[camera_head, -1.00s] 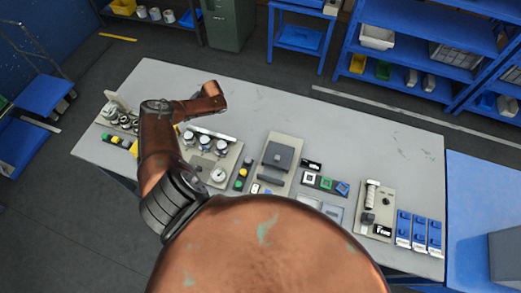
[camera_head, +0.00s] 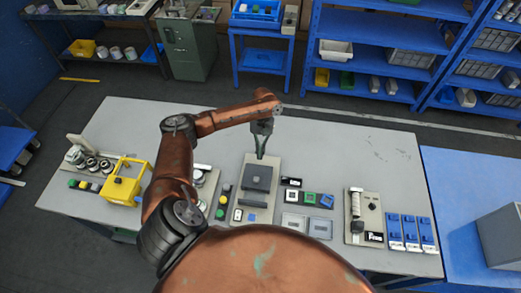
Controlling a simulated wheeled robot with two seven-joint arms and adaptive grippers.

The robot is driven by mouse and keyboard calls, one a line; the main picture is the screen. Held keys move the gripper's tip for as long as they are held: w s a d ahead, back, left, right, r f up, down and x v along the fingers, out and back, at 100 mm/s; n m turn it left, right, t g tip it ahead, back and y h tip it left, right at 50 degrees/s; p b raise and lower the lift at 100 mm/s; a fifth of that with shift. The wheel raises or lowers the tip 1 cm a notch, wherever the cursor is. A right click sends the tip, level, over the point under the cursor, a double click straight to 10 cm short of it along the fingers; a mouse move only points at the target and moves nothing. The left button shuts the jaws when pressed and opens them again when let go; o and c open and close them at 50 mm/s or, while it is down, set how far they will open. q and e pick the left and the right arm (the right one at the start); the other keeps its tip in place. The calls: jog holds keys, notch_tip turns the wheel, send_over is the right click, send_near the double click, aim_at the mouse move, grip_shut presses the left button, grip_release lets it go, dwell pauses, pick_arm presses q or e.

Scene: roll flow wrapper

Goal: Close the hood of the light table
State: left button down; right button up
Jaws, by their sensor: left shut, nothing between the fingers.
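A flat beige unit (camera_head: 248,205) stands at the middle of the workbench with a dark grey square block (camera_head: 258,177) on it. I take it for the light table, but I cannot tell for certain which part is the hood or how far it is open. My left gripper (camera_head: 261,154) points down at the back end of this unit, just behind the dark block. It is shut and empty. I cannot tell whether its tips touch the unit. My right gripper is not in view.
A yellow frame (camera_head: 122,187) and black-and-white knobs (camera_head: 91,163) stand on the left of the grey workbench (camera_head: 360,150). Small square tiles (camera_head: 309,198), a panel with a white roll (camera_head: 355,203) and blue switches (camera_head: 411,231) are on the right. The bench's back is clear.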

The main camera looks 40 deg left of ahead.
aim_at(258, 175)
pick_arm(q)
jog(key=x, duration=0.5)
jog(key=shift+s+d+f, duration=0.1)
jog(key=shift+f, duration=0.15)
jog(key=s+p, duration=0.1)
jog(key=s+d+p, duration=0.1)
jog(key=s, duration=0.1)
jog(key=shift+d+r, duration=0.2)
jog(key=shift+s+d+f, duration=0.1)
jog(key=shift+s+d, duration=0.1)
